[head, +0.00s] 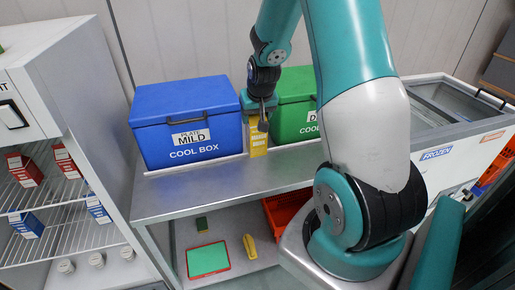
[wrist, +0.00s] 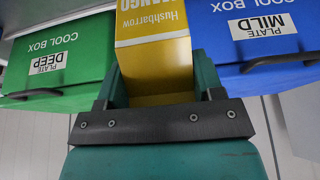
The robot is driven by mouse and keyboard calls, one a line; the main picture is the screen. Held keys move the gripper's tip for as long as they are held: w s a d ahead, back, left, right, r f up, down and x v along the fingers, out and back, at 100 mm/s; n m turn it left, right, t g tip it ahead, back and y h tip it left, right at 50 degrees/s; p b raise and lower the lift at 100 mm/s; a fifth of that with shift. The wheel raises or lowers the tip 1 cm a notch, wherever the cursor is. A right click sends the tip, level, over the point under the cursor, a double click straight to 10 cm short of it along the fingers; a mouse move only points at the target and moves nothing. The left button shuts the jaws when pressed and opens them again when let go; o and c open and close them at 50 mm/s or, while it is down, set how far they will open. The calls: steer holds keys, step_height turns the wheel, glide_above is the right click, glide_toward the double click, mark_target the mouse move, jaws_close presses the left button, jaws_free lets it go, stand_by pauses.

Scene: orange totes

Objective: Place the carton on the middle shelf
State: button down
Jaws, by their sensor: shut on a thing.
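My gripper (head: 262,112) is shut on a yellow and white carton (head: 259,141), which hangs upright below it between the blue and green cool boxes. In the wrist view the carton (wrist: 152,45), lettered "Hushbarrow" and "MANGO", sits between the two fingers of my gripper (wrist: 160,88). I cannot tell whether its base touches the steel counter. An open white cabinet (head: 20,95) at the left has wire shelves. Red cartons (head: 24,169) stand on an upper shelf, blue cartons (head: 26,224) on the shelf below (head: 62,208), and small white pots (head: 97,260) lower down.
The blue cool box (head: 185,122) and green cool box (head: 292,117) stand on the steel counter (head: 190,197), whose front strip is clear. A chest freezer (head: 440,158) is at right.

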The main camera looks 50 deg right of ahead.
mark_target(256, 147)
step_height(256, 147, down, 12)
steer(key=shift+f+p, duration=0.15)
steer(key=shift+p, duration=0.75)
steer(key=shift+f, duration=0.1)
steer(key=shift+f, duration=0.15)
steer(key=shift+c, duration=1.2)
jaws_free()
